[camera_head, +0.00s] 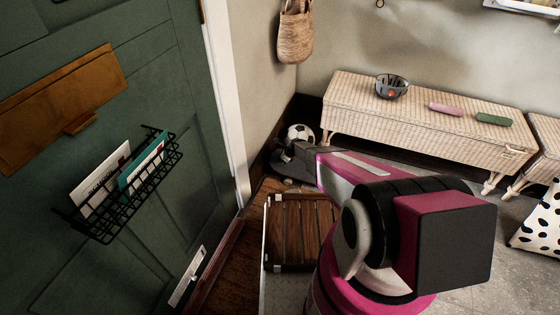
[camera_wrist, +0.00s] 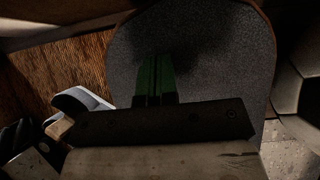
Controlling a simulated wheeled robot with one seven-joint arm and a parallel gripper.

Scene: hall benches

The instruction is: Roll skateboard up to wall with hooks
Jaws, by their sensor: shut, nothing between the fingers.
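The skateboard's dark grey, rounded deck (camera_wrist: 215,60) fills the middle of the wrist view. My gripper (camera_wrist: 155,62) is shut and empty, its green fingers together over the deck; I cannot tell whether they touch it. In the head view, a dark rounded shape that looks like the deck (camera_head: 290,172) lies on the floor in the corner, beyond the slatted wooden piece. My arm hides part of it. The wall (camera_head: 345,40) stands behind it, with a hook (camera_head: 380,3) at the top edge and a woven bag (camera_head: 296,38) hanging near the corner.
A football (camera_head: 299,133) sits in the corner by the wicker bench (camera_head: 420,125). A slatted wooden piece (camera_head: 300,230) lies nearer. The green door (camera_head: 150,60) with a wire basket (camera_head: 125,195) is at left. A grey-white shoe (camera_wrist: 82,103) lies beside the deck.

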